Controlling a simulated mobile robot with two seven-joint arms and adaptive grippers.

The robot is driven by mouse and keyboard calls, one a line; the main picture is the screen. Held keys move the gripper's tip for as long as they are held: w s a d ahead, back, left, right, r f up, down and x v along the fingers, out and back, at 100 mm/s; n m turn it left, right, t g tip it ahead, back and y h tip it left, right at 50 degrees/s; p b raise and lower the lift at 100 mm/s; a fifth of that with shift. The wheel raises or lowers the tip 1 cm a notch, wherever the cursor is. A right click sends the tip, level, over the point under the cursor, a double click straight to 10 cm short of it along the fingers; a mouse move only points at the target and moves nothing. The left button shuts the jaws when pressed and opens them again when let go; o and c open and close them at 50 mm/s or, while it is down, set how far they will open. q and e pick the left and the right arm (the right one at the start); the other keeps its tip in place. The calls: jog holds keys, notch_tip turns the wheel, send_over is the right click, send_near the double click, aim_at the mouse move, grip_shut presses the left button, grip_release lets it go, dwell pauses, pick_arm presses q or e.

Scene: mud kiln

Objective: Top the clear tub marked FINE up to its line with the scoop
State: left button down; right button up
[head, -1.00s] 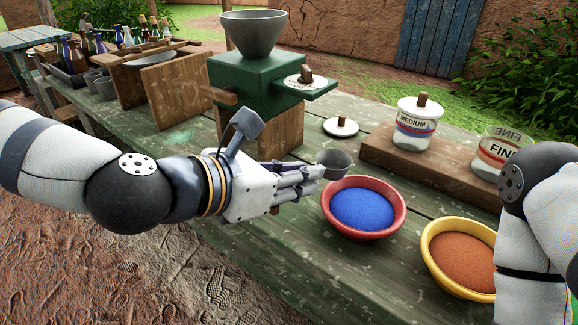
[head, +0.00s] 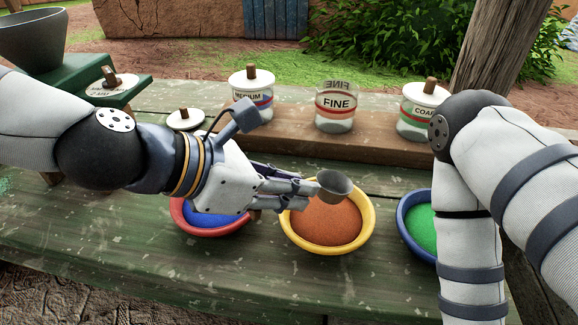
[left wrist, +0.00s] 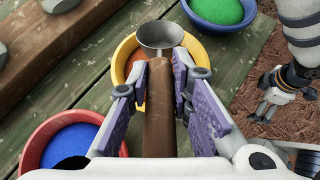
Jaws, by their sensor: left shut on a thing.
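The clear tub marked FINE (head: 336,122) stands lidless on the wooden plank, with red lines around it; its fill level is hard to tell. My left gripper (head: 312,190) is shut on the brown handle of the scoop (head: 334,187), seen in the left wrist view as a brown handle (left wrist: 158,110) with a grey metal cup (left wrist: 158,36). The cup is over the yellow bowl (head: 291,236) of orange-brown powder; no powder shows in it. My right gripper (left wrist: 263,112) hangs low at the right of the left wrist view, its jaws too small to judge.
The lidded MEDIUM tub (head: 250,98) and COARSE tub (head: 415,122) flank the FINE tub. A red bowl (head: 208,231) of blue powder and a blue bowl (head: 408,236) of green powder flank the yellow one. A loose lid (head: 188,122) lies near the green mill (head: 60,85).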

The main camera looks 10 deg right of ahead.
aim_at(290, 218)
pick_arm(q)
notch_tip(290, 218, down, 7)
jog(key=shift+r+b, duration=0.1)
jog(key=shift+b, duration=0.8)
pick_arm(e)
jog(key=s+f+g, duration=0.1)
jog(key=s+f, duration=0.1)
jog(key=s, duration=0.1)
jog(key=shift+f, duration=0.35)
jog(key=shift+w, duration=0.1)
dwell(0.4)
pick_arm(q)
jog(key=shift+w, duration=0.1)
